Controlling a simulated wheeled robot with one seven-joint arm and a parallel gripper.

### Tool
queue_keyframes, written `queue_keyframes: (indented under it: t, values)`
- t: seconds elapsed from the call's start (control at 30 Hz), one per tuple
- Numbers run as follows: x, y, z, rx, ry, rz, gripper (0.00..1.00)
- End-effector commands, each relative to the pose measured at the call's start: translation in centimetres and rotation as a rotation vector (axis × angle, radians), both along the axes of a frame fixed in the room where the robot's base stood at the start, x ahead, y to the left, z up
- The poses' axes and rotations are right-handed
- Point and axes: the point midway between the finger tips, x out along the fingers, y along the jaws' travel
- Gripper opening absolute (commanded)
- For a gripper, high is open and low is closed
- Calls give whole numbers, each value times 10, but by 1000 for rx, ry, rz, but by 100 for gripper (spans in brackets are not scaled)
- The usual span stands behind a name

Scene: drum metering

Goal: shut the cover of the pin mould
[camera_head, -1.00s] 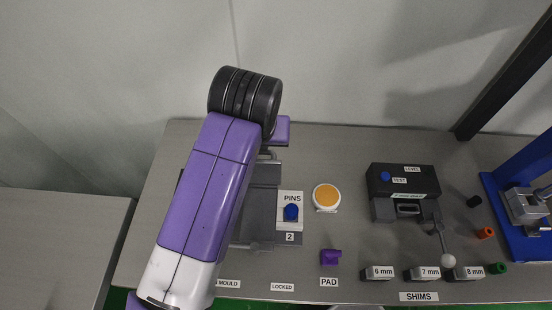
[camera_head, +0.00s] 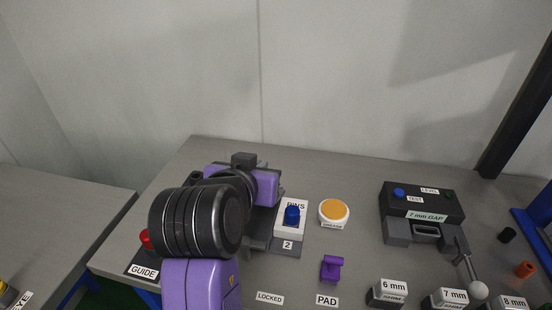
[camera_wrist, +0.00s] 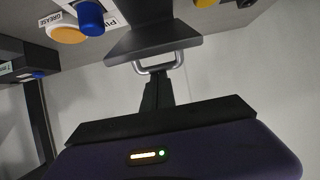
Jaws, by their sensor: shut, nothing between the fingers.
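The pin mould (camera_head: 258,236) is a grey block left of the white PINS panel, mostly hidden behind my arm in the head view. In the wrist view a dark flat plate (camera_wrist: 130,42), which looks like its cover, bears a metal loop handle (camera_wrist: 158,69). The plate stands out from the bench; its exact tilt is hard to tell. My gripper (camera_wrist: 152,90) is shut and empty, its dark fingers pointing at the handle and overlapping it in view. Whether they touch it I cannot tell. In the head view my fingertips are hidden.
A blue button (camera_head: 291,215) sits on the PINS panel, with an orange grease pad (camera_head: 334,211) to its right. A purple piece (camera_head: 331,268) stands in front. The gap gauge (camera_head: 424,207) and shim blocks (camera_head: 387,292) are further right. A red button (camera_head: 146,239) is at left.

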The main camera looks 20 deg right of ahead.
Motion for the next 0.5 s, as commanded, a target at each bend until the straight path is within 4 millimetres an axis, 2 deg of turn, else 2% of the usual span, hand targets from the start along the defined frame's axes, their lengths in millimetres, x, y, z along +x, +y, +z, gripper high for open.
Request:
queue_keyframes:
  t: [0.03,0.5]
  values:
    - [-2,1,-14,-22,-24,2,0]
    - [-25,18,-38,-201,-272,0,0]
